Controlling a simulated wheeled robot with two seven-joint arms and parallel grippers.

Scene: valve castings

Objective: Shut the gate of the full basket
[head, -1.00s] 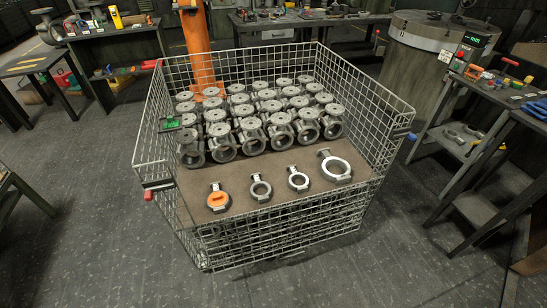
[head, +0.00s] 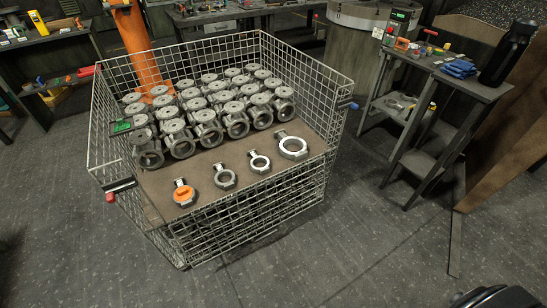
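The wire mesh basket (head: 322,75) stands in the middle of the head view. It holds rows of grey valve castings (head: 235,118) at the back and several ring-shaped parts (head: 293,147) in front, one with an orange centre. Its front is open above the brown deck (head: 215,159). The gate (head: 250,218) appears folded down against the lower front, where the mesh looks doubled. A red-ended latch (head: 110,196) is at the left front corner and a blue-ended one (head: 350,105) at the right. Neither gripper is recognisable in view.
A small shelved table (head: 450,78) with tools and a black bottle-like object (head: 508,52) stands at the right. A bench (head: 45,38) is at the back left. The floor (head: 350,245) before and right of the basket is clear. A dark rounded shape (head: 495,297) enters at the bottom right.

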